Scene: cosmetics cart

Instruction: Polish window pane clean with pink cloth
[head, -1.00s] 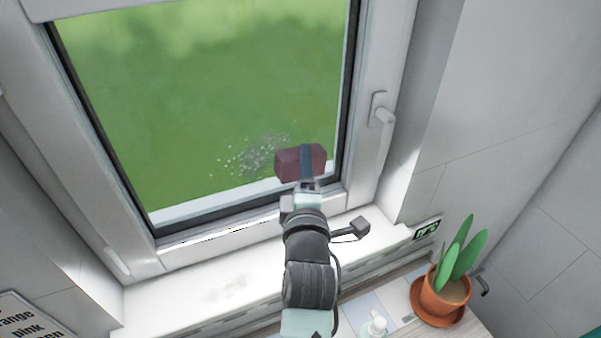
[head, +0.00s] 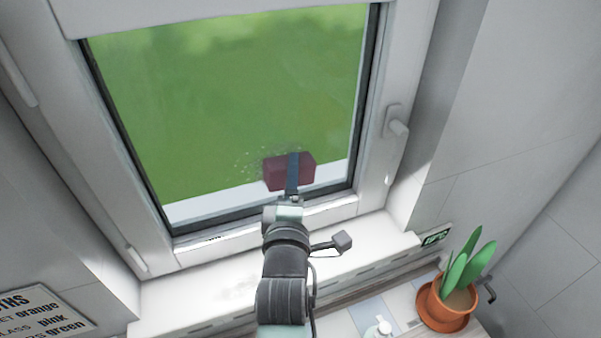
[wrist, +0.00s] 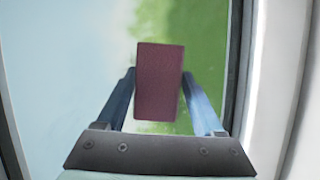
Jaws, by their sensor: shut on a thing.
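The window pane (head: 220,110) shows green outside. A patch of pale specks (head: 255,160) lies on its lower part, just left of and above the cloth. The cloth is a dark pinkish-red folded block (head: 275,173), set against the lower right of the pane. My gripper (head: 292,172) is shut on it. In the wrist view the cloth (wrist: 158,80) sits between the two blue fingers, with the pane behind it. Whether the cloth touches the glass all over is hidden.
The white window frame (head: 397,60) surrounds the pane, with a handle (head: 396,122) on its right side. A white sill (head: 200,290) runs below. A potted plant (head: 447,305) and a soap dispenser (head: 379,328) stand lower right. A printed sign (head: 45,315) is lower left.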

